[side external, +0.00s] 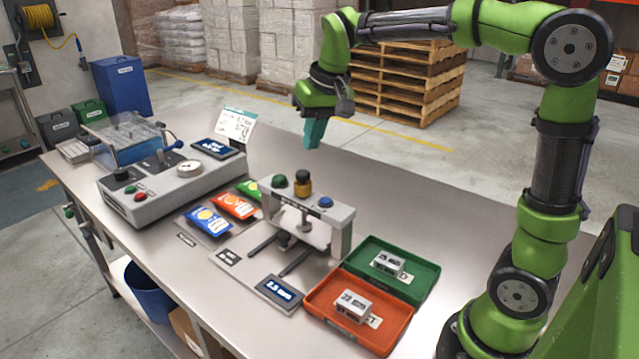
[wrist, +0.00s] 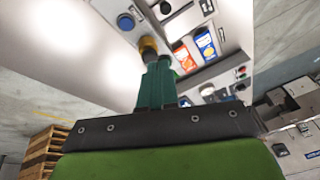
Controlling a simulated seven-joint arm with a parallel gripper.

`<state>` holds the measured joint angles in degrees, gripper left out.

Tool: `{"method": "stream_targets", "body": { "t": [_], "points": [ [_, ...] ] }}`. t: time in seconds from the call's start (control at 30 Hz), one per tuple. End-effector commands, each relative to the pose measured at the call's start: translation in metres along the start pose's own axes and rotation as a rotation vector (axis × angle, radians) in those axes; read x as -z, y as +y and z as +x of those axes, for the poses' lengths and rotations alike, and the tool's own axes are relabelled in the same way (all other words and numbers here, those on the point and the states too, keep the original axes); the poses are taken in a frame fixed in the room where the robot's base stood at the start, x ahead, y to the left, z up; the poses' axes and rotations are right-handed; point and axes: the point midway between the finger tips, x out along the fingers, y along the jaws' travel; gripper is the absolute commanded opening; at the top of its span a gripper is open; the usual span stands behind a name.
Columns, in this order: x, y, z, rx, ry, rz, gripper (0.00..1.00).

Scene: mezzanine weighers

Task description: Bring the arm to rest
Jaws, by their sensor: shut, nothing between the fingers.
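My gripper (side external: 315,132) hangs in the air above the back part of the bench (side external: 420,205), behind the grey press-like stand (side external: 341,217) with its green, yellow and blue knobs. Its teal fingers point down and are closed together with nothing between them. In the wrist view my gripper (wrist: 156,84) also shows its fingers together. The fingertips overlap the yellow knob (wrist: 148,46) in that picture, but in the side view they are clearly apart from it.
Green tray (side external: 424,270) and orange tray (side external: 391,330) each hold a small grey block. Several coloured packets (side external: 233,205) lie left of the stand. A grey machine (side external: 172,190) with a clear cover stands at left. Pallets (side external: 408,88) stand behind the bench. The bench's back right is clear.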

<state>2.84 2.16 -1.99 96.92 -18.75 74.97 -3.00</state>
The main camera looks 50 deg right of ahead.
Motion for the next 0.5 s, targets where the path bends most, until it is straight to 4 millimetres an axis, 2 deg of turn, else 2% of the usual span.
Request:
{"method": "stream_targets", "body": {
  "t": [0.03, 0.3, 0.4, 0.5],
  "points": [
    [-0.024, 0.0, -0.005, 0.034, 0.02, -0.008, 0.0],
    [-0.133, 0.007, -0.007, 0.191, 0.14, -0.019, 0.0],
    [-0.162, 0.012, -0.005, 0.228, 0.176, -0.019, 0.0],
    [-0.181, 0.015, -0.005, 0.253, 0.2, -0.021, 0.0]
  ]
}}
